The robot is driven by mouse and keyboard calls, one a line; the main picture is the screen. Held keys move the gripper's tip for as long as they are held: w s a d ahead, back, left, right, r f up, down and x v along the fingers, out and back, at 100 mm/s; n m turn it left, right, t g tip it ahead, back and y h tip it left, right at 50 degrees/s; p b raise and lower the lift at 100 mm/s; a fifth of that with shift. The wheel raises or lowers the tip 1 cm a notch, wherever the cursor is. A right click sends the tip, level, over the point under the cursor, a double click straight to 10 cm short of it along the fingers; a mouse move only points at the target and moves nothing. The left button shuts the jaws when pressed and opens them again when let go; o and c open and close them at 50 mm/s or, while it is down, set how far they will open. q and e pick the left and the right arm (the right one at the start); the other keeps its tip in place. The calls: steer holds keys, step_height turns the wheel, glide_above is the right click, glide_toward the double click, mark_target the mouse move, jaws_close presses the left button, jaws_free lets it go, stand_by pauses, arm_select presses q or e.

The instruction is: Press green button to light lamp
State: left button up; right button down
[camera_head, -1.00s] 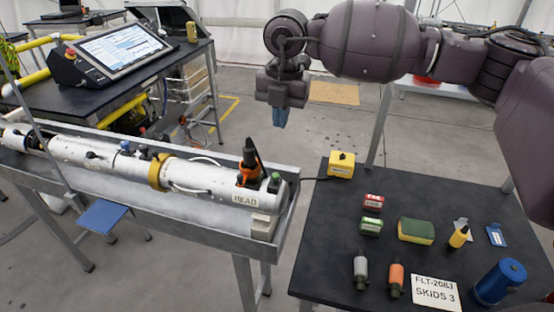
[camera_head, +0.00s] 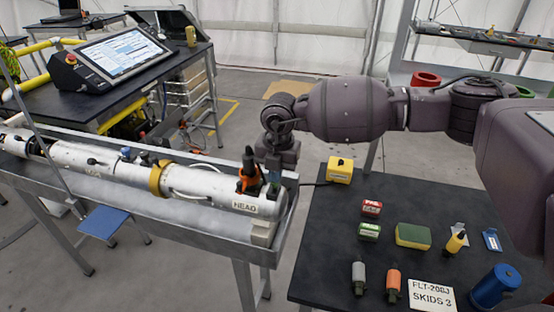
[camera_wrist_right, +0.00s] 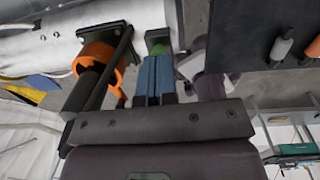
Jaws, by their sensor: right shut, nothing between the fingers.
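The green button (camera_wrist_right: 157,43) shows in the right wrist view on the HEAD end of the long silver cylinder (camera_head: 120,168). My right gripper (camera_head: 273,178) points down over that end, with its blue fingers shut and empty. In the right wrist view the fingertips (camera_wrist_right: 155,60) are at the button and cover part of it; I cannot tell whether they touch it or how far it is pressed. In the head view the gripper hides the button. I cannot make out for certain which thing is the lamp. My left gripper is not in view.
A black and orange fitting (camera_head: 249,178) stands upright on the cylinder, close beside my right gripper. The cylinder lies in a metal trough (camera_head: 215,225). A dark table (camera_head: 330,245) at right holds a yellow box (camera_head: 340,169), a sponge (camera_head: 413,236) and several small items.

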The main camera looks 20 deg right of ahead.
steer(key=shift+f, duration=0.25)
steer(key=shift+f, duration=0.15)
